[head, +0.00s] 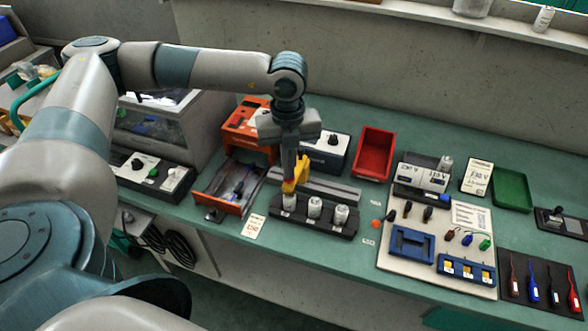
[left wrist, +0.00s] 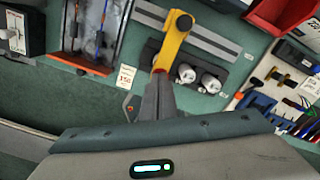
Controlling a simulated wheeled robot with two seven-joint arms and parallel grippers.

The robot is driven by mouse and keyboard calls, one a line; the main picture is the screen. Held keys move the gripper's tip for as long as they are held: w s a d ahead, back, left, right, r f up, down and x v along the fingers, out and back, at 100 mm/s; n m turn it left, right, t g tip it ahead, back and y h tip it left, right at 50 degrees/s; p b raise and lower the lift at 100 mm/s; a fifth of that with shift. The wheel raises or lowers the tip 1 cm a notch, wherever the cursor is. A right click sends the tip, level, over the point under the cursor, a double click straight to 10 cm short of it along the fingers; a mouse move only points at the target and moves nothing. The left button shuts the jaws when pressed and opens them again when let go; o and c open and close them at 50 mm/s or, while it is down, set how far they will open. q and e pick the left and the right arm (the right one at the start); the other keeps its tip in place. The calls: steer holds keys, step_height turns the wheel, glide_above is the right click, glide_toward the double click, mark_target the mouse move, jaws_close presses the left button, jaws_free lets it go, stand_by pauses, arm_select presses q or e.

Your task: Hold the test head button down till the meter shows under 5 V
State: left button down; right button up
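A yellow tool, apparently the test head (head: 301,173), stands over the left end of a black rack (head: 322,226) of white-capped cylinders. It also shows in the left wrist view (left wrist: 173,43), with a dark round spot at its far end. My left gripper (head: 290,178) points down at it; its fingers (left wrist: 158,80) look close together around its near end. Whether the tool touches a cylinder is unclear. A grey box with white number panels, possibly the meter (head: 424,174), stands right of the red bin; its reading is too small to trust. My right gripper is not in view.
An open orange drawer (head: 217,204) lies left of the rack. A red bin (head: 374,153) and a green tray (head: 511,189) stand behind. A white board (head: 392,259) with blue holders and screwdrivers on a dark mat (head: 508,268) are at the right.

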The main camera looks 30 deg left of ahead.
arm_select(q)
steer(key=shift+s+a+f+b, duration=0.1)
steer(key=shift+a+f+b, duration=0.35)
steer(key=shift+b, duration=0.2)
stand_by(0.5)
stand_by(0.6)
stand_by(3.2)
steer(key=shift+d+r+p, duration=0.25)
steer(key=shift+r+p, duration=0.15)
steer(key=shift+r, duration=0.5)
steer(key=shift+d+r+p, duration=0.25)
steer(key=shift+r+p, duration=0.1)
steer(key=shift+r, duration=0.55)
steer(key=shift+r+p, duration=0.9)
steer(key=shift+r, duration=1.15)
